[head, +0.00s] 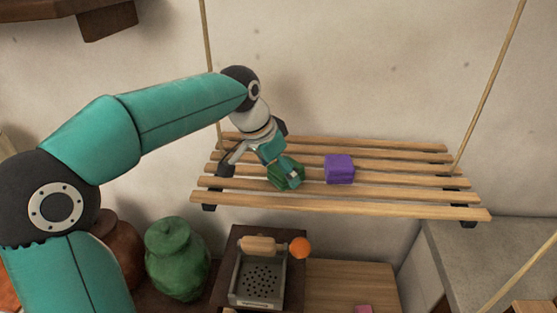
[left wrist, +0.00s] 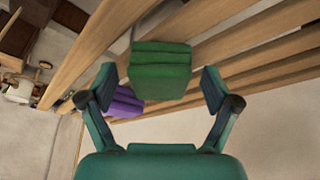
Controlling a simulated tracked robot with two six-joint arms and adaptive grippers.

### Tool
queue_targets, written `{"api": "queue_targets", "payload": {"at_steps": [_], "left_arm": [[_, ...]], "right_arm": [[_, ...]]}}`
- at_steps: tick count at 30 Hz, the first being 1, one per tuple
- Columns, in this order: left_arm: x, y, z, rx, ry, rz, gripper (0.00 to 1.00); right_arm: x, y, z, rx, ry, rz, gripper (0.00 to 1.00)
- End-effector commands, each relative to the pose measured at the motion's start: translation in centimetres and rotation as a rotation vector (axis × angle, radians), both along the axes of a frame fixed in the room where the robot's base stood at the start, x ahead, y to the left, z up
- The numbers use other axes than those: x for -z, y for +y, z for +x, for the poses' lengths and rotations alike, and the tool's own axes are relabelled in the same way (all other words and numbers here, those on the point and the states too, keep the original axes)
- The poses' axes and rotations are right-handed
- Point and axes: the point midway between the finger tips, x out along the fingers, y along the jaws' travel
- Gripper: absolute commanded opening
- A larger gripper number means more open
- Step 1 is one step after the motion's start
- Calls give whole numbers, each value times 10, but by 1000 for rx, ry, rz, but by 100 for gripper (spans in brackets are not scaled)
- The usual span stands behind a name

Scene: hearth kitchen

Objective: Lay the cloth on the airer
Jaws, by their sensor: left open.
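The airer (head: 400,208) is a rack of pale wooden slats hung on cords in front of the wall. A green folded cloth (head: 287,176) lies on its slats near the middle. A purple folded cloth (head: 339,169) lies just right of it in the head view. My left gripper (head: 277,163) is over the airer at the green cloth. In the left wrist view my left gripper (left wrist: 158,85) is open, with the green cloth (left wrist: 160,75) between its fingertips and a gap visible on each side. The purple cloth (left wrist: 124,103) shows behind the left finger there. My right gripper is not in view.
Below the airer stand a green lidded jar (head: 176,262), a brown pot (head: 118,245) and a box with a perforated top (head: 260,280). An orange ball (head: 300,247) is beside that box's wooden roller. A grey counter (head: 490,255) is at right. The airer's right-hand slats are bare.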

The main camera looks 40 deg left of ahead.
Motion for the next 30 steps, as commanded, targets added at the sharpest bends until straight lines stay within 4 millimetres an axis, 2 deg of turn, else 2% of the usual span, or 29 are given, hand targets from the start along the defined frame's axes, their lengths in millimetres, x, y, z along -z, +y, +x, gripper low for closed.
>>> {"api": "queue_targets", "payload": {"at_steps": [5, 18, 24, 30], "left_arm": [[-19, 2, -6, 0, -6, 1, 88], [-96, 9, -37, 1, -4, 0, 88], [-110, 10, -44, 1, -1, 0, 88], [-112, 11, -44, 0, -1, 0, 88]], "right_arm": [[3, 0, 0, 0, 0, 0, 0], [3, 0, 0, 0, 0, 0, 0], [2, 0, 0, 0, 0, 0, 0], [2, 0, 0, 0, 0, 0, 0]]}}
